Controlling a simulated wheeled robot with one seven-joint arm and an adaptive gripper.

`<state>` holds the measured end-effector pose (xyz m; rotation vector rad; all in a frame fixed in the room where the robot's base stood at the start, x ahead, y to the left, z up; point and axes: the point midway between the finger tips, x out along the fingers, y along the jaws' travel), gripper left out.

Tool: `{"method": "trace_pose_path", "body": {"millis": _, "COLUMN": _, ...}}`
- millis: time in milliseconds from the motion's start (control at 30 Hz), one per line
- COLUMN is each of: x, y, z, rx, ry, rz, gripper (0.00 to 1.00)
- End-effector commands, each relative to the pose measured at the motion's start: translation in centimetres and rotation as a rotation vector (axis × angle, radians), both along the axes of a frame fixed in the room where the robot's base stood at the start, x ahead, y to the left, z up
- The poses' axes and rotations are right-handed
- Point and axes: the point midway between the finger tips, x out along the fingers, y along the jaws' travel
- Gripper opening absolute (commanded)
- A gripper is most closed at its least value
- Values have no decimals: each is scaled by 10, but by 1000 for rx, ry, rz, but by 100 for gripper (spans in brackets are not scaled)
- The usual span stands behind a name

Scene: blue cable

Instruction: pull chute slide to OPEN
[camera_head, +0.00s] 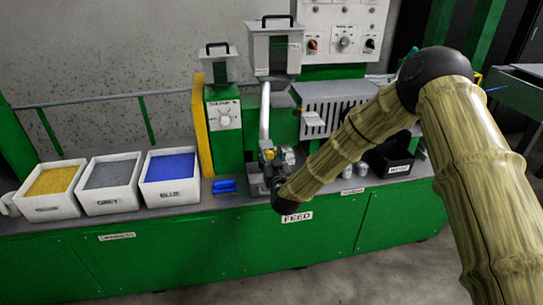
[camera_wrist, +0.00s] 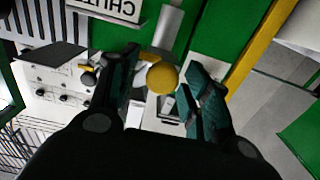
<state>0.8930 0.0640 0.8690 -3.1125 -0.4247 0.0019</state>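A yellow ball knob (camera_wrist: 162,78) shows in the wrist view, in front of a grey metal bar (camera_wrist: 168,32) on the green machine. A white sign (camera_wrist: 105,8) reading upside down, apparently "CHUTE", is beside it at the top. My gripper (camera_wrist: 160,66) is open, with one dark teal-padded finger on each side of the knob. I cannot tell whether either finger touches it. In the head view my arm's dark end is low in front of the machine, above the FEED label (camera_head: 297,217); the fingers and the slide are not clear there.
Yellow, grey and blue bins (camera_head: 52,190) (camera_head: 110,183) (camera_head: 169,177) stand on the bench at left. Blue pieces (camera_head: 224,186) lie beside the machine. A black bin (camera_head: 390,160) and metal cups (camera_head: 347,171) are at right. A hopper (camera_head: 273,50) stands above.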

Motion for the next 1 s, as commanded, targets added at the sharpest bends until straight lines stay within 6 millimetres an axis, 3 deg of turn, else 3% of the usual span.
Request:
{"method": "trace_pose_path", "body": {"millis": 267, "x": 0, "y": 0, "z": 1, "rx": 0, "ry": -1, "rz": 0, "gripper": 50}}
{"method": "trace_pose_path", "body": {"millis": 433, "x": -10, "y": -2, "z": 1, "rx": 0, "ry": -1, "rz": 1, "gripper": 50}}
{"method": "trace_pose_path", "body": {"millis": 1000, "x": -100, "y": -27, "z": 0, "rx": 0, "ry": 0, "rz": 1, "gripper": 50}}
